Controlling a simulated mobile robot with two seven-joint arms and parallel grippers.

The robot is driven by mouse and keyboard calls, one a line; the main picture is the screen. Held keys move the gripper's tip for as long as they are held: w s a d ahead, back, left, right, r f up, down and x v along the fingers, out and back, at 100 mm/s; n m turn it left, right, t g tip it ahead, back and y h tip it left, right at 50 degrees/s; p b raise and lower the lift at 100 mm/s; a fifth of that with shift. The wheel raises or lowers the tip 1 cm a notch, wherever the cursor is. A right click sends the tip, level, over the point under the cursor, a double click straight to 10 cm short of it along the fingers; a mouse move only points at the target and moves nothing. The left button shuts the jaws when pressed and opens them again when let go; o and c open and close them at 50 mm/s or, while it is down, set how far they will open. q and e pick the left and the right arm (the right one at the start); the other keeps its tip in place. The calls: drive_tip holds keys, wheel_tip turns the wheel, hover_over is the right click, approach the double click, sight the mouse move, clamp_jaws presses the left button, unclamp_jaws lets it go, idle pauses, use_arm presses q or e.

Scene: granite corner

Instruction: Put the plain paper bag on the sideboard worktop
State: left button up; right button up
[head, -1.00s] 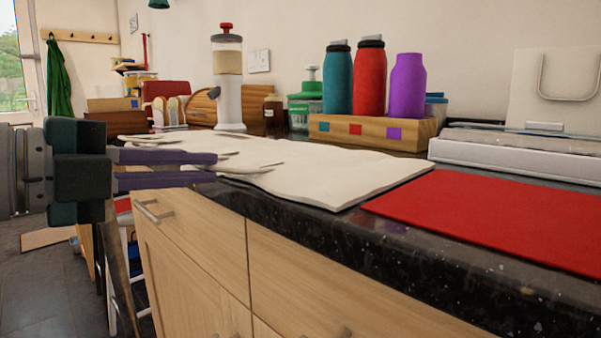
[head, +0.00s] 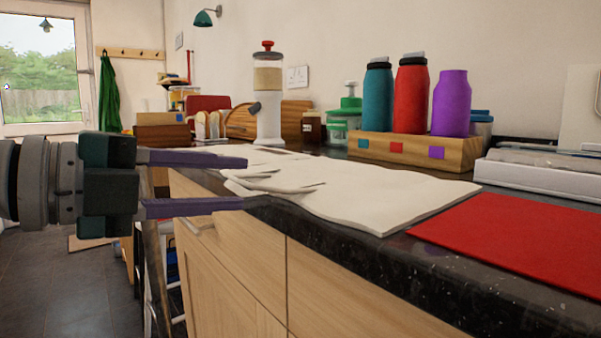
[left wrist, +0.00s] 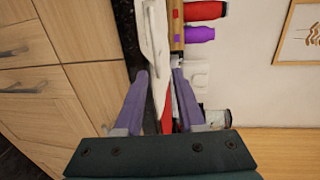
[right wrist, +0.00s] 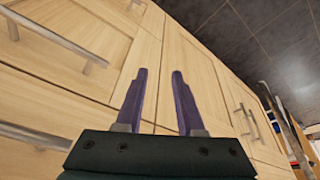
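A pale, flat, creased sheet-like piece (head: 370,195) lies along the dark speckled worktop (head: 350,260), with loose layers at its left end. It may be the plain paper bag, but I cannot tell for sure. My left gripper (head: 246,181) is open at the worktop's front edge, just left of this piece, with nothing visibly held. In the left wrist view, the pale piece (left wrist: 155,40) shows edge-on beyond the open fingertips (left wrist: 161,75). My right gripper (right wrist: 158,73) is open and empty in front of the wooden cupboard fronts (right wrist: 100,90).
A red mat (head: 520,235) lies to the right on the worktop. Behind stand a wooden block (head: 420,150) with teal, red and purple bottles, a tall grinder (head: 268,100) and a white tray (head: 540,178). Open floor (head: 60,285) lies at the left.

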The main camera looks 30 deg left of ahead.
use_arm(q)
drive_tip(key=v, duration=0.9)
wheel_tip(320, 180, up, 8)
drive_tip(key=w+a+n+t+y, duration=0.1)
drive_tip(key=a+n+t+y, duration=0.2)
drive_tip(key=n+t+y, duration=0.35)
drive_tip(key=a+f+n+g+y, duration=0.4)
drive_tip(key=f+n+g+y, duration=0.3)
drive_tip(key=f+n, duration=0.75)
drive_tip(key=s+d+f+g+h, duration=0.4)
drive_tip(key=s+d+f+g, duration=0.1)
drive_tip(key=d+f, duration=0.3)
drive_tip(key=s+d+f+g+h, duration=0.4)
drive_tip(key=s+d+f+g, duration=0.2)
drive_tip(key=s+d+f, duration=0.1)
drive_tip(key=shift+d+f+m, duration=0.3)
drive_tip(key=shift+d+f, duration=0.35)
drive_tip(key=shift+d, duration=0.45)
